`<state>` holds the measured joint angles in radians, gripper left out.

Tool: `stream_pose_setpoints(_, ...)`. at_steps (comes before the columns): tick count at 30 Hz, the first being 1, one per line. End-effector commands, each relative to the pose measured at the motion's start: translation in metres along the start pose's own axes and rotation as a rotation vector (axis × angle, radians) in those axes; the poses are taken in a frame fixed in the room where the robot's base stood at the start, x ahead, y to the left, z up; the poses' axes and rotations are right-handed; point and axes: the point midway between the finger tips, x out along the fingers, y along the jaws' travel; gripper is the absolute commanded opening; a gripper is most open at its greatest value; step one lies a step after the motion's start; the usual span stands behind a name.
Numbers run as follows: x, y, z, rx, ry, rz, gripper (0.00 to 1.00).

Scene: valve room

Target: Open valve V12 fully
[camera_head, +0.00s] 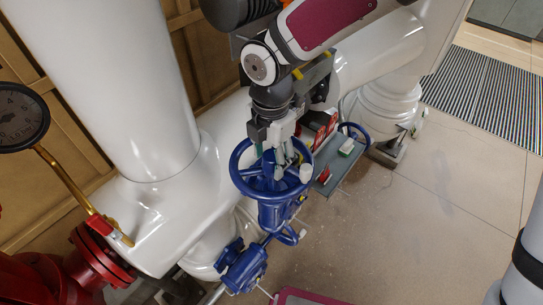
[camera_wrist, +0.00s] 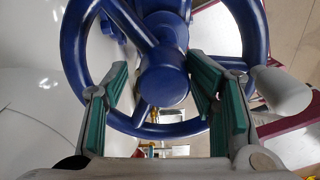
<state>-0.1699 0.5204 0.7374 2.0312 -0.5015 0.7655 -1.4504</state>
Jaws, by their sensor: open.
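A blue valve handwheel (camera_head: 236,180) tops a blue valve body (camera_head: 274,216) in the middle of the head view. No V12 label is readable. In the wrist view the blue rim (camera_wrist: 75,50) and spokes surround a round hub (camera_wrist: 163,75). A pale knob (camera_head: 306,173) sits at the right of the rim; it also shows in the wrist view (camera_wrist: 282,92). My gripper (camera_head: 276,163) points down over the wheel. Its green-padded fingers (camera_wrist: 160,85) are spread apart on either side of the hub, with nothing held between them. Whether they touch the spokes is unclear.
Large white pipes (camera_head: 125,80) stand left and behind the wheel. A pressure gauge (camera_head: 20,117) and red flange (camera_head: 98,255) are at left. Floor (camera_head: 440,200) is clear at right.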

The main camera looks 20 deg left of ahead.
Motion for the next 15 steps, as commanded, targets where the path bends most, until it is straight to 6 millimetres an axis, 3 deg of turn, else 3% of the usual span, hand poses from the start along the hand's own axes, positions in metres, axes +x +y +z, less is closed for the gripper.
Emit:
stream_pose_setpoints(7, 0.002, -0.008, 0.001, -0.002, 0.003, -0.020, 0.57)
stream_pose_setpoints(15, -0.034, -0.005, -0.001, 0.000, -0.004, -0.010, 0.57)
